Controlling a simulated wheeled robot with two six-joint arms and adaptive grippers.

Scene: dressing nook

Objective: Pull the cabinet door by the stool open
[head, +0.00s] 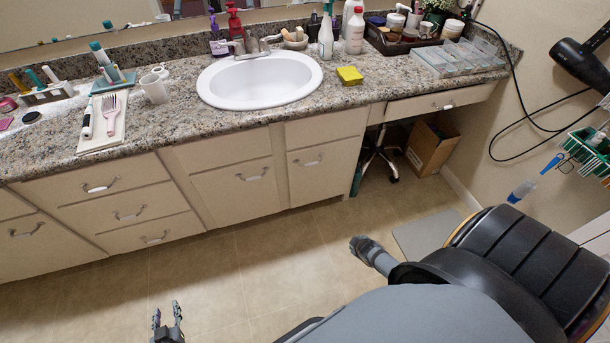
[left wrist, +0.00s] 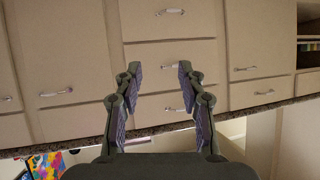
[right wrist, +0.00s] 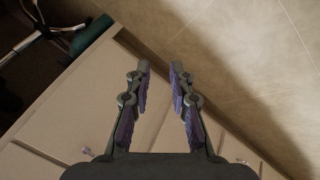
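The cabinet door by the stool (head: 315,185) is a cream panel with a curved metal handle (head: 308,162). It looks closed, at the right end of the cabinet row. The stool (head: 380,160) stands in the knee space just right of it. My left gripper (head: 166,312) is open and empty, above the floor and away from the cabinets; its fingers also show in the left wrist view (left wrist: 158,68). My right gripper (right wrist: 159,68) has its fingers apart with nothing between them, and the door panel (right wrist: 90,100) lies beyond it.
A cardboard box (head: 430,145) stands in the knee space. The granite counter (head: 185,130) above holds a sink (head: 260,80), bottles and grooming items. A black padded chair (head: 500,265) fills the lower right. The tiled floor (head: 230,265) before the cabinets is clear.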

